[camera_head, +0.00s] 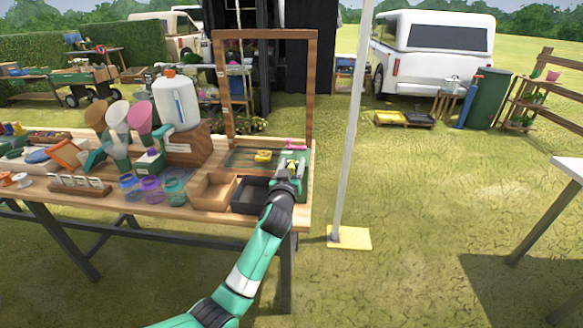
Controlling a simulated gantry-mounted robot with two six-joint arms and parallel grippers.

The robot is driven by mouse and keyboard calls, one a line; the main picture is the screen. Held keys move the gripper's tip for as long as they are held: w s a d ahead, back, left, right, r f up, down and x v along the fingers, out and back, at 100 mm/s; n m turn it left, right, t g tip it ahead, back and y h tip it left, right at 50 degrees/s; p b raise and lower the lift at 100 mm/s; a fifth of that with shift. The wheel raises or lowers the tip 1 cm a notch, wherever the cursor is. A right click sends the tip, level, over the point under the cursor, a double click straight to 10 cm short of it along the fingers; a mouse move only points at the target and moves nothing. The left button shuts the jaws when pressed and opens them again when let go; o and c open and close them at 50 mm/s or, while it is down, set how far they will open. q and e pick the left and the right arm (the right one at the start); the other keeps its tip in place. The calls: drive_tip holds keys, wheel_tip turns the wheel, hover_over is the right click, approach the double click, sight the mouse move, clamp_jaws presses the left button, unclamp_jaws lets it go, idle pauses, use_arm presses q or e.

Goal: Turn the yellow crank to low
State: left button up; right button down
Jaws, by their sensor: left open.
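A dark green panel (240,159) lies on the right end of the wooden table, at the foot of an upright wooden frame. A small yellow piece (264,156) sits on the panel; it looks like the yellow crank, but its setting and any low mark are too small to read. My left gripper (291,168) is open over the panel's right side, to the right of the yellow piece and apart from it. A bit of yellow shows between its fingers, and I cannot tell what it belongs to. My right gripper is not in view.
A wooden tray (209,191) and a black tray (247,193) stand in front of the panel. A pink item (296,147) lies behind my gripper. The wooden frame (311,90) rises behind the panel. A white pole (352,120) stands right of the table.

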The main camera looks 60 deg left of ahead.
use_arm(q)
drive_tip(key=p+v, duration=0.3)
drive_tip(key=v, duration=0.8)
drive_tip(key=shift+s+d, duration=0.15)
drive_tip(key=shift+d, duration=0.1)
